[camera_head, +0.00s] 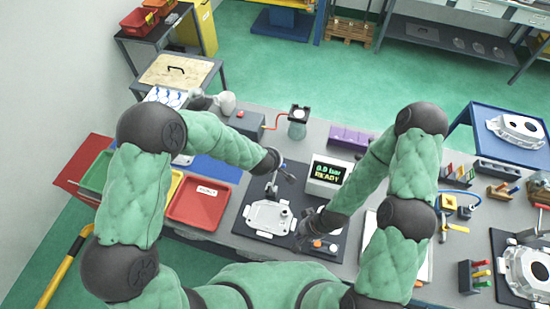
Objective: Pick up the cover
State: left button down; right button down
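A flat silvery casting with a raised round boss, which looks like the cover (268,217), lies on a black mat (243,224) in the middle of the bench. My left gripper (279,184) is just above and behind the casting's far edge, with its small fingers apart. My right gripper (303,227) is to the right of the casting, close to its right edge, with its fingers apart. Neither gripper visibly holds anything. Whether the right fingers touch the casting cannot be told.
A display box (329,174) reading "0.0 bar READY" stands behind my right gripper. A red tray (197,204) lies left of the mat. A larger casting (529,272) sits at the right end, another (517,130) on a blue cart. Small orange-topped parts (318,244) lie near the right gripper.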

aim_at(264, 215)
jog(key=k+j, duration=0.25)
jog(key=k, duration=0.25)
jog(key=k+j, duration=0.2)
jog(key=k, duration=0.25)
